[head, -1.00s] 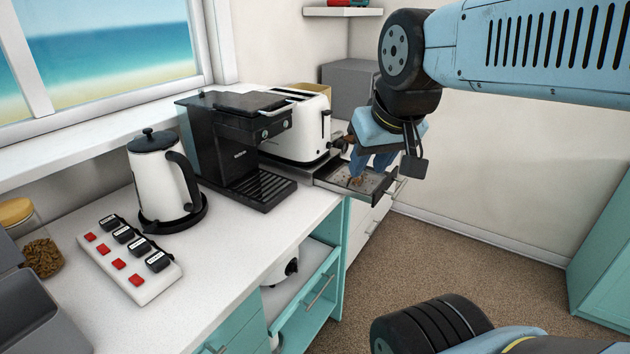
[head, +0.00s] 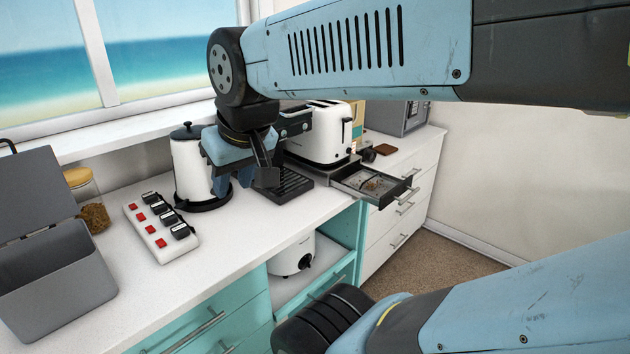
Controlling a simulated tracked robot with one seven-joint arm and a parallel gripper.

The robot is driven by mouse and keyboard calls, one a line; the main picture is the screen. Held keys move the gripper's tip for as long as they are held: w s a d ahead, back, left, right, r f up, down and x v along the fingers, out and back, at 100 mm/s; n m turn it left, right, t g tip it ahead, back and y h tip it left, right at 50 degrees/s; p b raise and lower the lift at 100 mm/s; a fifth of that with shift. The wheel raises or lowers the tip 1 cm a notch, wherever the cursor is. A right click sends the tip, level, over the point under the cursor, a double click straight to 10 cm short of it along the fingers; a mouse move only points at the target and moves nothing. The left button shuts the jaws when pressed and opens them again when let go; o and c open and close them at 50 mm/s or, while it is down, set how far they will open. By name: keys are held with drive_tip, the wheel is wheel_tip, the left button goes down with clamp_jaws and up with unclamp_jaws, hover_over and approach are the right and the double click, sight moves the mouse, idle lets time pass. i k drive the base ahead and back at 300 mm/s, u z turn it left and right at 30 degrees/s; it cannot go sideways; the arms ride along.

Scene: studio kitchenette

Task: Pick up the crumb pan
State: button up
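The crumb pan (head: 402,187) is a shallow dark metal tray with brown crumbs in it and a handle at its front. It sticks out from under the white toaster (head: 328,136), over the counter's edge. My gripper (head: 228,192) points down to the left of the pan, well apart from it, in front of the kettle and coffee machine. Nothing shows held in it. Its blue fingers are partly hidden by their angle, so their opening is unclear.
A white kettle (head: 187,160) and a black coffee machine (head: 290,182) stand close to my gripper. A switch strip (head: 152,238) lies on the counter (head: 225,248). A grey bin (head: 55,285) with its lid raised stands at left, beside a jar (head: 92,205).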

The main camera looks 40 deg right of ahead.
sight(373, 185)
drive_tip(key=z, duration=0.45)
drive_tip(key=i, duration=0.1)
drive_tip(key=u, duration=1.4)
drive_tip(key=k, duration=1.4)
drive_tip(key=z, duration=1.95)
drive_tip(key=i, duration=1)
